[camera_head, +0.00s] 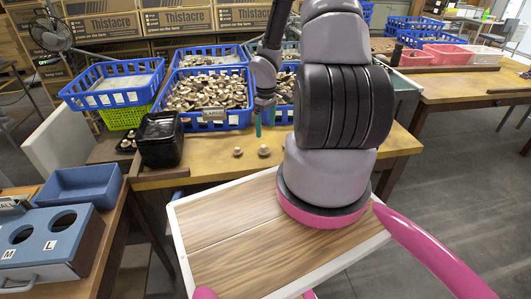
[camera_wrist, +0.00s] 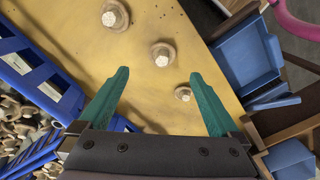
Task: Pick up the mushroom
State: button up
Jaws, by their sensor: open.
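In the head view two small pale mushrooms with brown caps lie on the yellow tabletop, a left mushroom (camera_head: 238,152) and a right mushroom (camera_head: 264,150). The wrist view shows three: one at the top (camera_wrist: 115,17), a middle one (camera_wrist: 162,54), and a smaller-looking one (camera_wrist: 183,93) near the right finger. My gripper (camera_wrist: 158,76) is open and empty, its teal fingers spread above the table. In the head view its teal tip (camera_head: 258,130) hangs just behind the right mushroom. The third mushroom cannot be made out in the head view.
A blue crate full of mushrooms (camera_head: 238,118) stands behind the gripper, with more blue crates around it. A black basket (camera_head: 160,152) stands at the left end of the yellow table (camera_head: 205,172). A blue bin (camera_head: 82,188) is at far left. The tabletop around the loose mushrooms is clear.

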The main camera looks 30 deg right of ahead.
aim_at(264, 146)
notch_tip(264, 146, down, 5)
jog(key=shift+r, duration=0.1)
jog(key=shift+w+a+f, duration=0.1)
jog(key=shift+a+f, duration=0.1)
jog(key=shift+f, duration=1.2)
jog(key=shift+a+f, duration=0.15)
jog(key=shift+f, duration=1.25)
jog(key=shift+c, duration=0.3)
jog(key=c, duration=0.9)
